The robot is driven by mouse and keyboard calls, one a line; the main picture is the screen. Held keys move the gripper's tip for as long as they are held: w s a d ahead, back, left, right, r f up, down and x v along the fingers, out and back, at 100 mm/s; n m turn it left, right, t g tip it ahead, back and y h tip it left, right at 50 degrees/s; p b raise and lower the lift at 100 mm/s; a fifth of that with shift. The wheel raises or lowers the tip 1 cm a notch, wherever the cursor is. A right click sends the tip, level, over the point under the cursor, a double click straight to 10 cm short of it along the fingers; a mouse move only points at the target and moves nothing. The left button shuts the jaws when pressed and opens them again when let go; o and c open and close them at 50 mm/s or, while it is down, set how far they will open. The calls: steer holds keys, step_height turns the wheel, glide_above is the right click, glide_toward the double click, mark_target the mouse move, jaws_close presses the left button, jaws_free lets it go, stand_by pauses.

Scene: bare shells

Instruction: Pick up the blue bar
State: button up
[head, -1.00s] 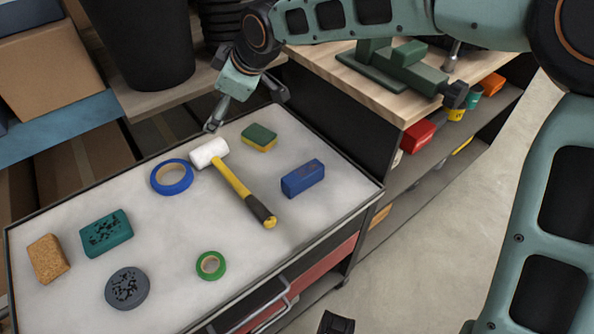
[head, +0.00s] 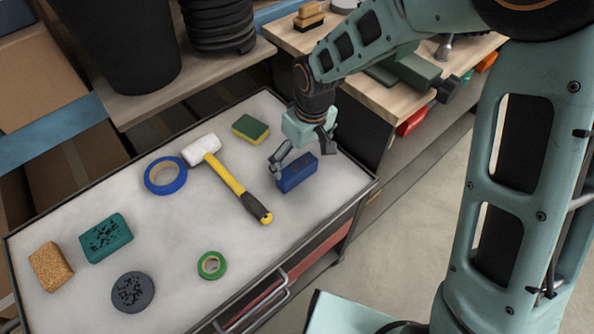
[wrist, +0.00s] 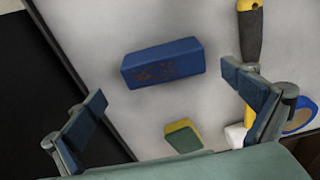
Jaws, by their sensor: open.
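The blue bar (head: 297,173) lies on the grey top of the cart near its right edge. In the wrist view the blue bar (wrist: 163,63) shows whole, with brownish marks on one side. My gripper (head: 304,160) is above and just behind the bar in the head view, its fingers spread to either side. In the wrist view my gripper (wrist: 165,110) is open and empty, and the bar lies ahead of the fingertips, between their lines. I cannot tell the exact height above the bar.
A mallet (head: 229,180) with a yellow and black handle lies left of the bar. A green and yellow sponge (head: 250,128) lies behind it. Blue tape (head: 165,175), green tape (head: 212,265), a teal block (head: 106,238), a grey disc (head: 132,292) and a cork block (head: 50,266) lie further left.

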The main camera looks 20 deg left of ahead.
mark_target(297, 166)
steer(key=f, duration=0.4)
steer(key=a+f, duration=0.1)
steer(key=shift+f+b, duration=0.4)
steer(key=shift+r, duration=0.1)
steer(key=c, duration=1.6)
steer(key=shift+r, duration=0.1)
steer(key=shift+r, duration=0.2)
step_height(297, 166, up, 3)
steer(key=shift+s+r+p, duration=0.1)
steer(key=shift+s+p, duration=0.05)
steer(key=shift+p, duration=0.2)
steer(key=s+r, duration=0.3)
steer(key=r, duration=0.1)
steer(key=shift+s+r, duration=0.25)
steer(key=shift+s, duration=0.1)
steer(key=s+r, duration=0.4)
steer(key=s, duration=0.6)
steer(key=shift+d+r+p, duration=0.35)
steer(key=shift+p, duration=0.1)
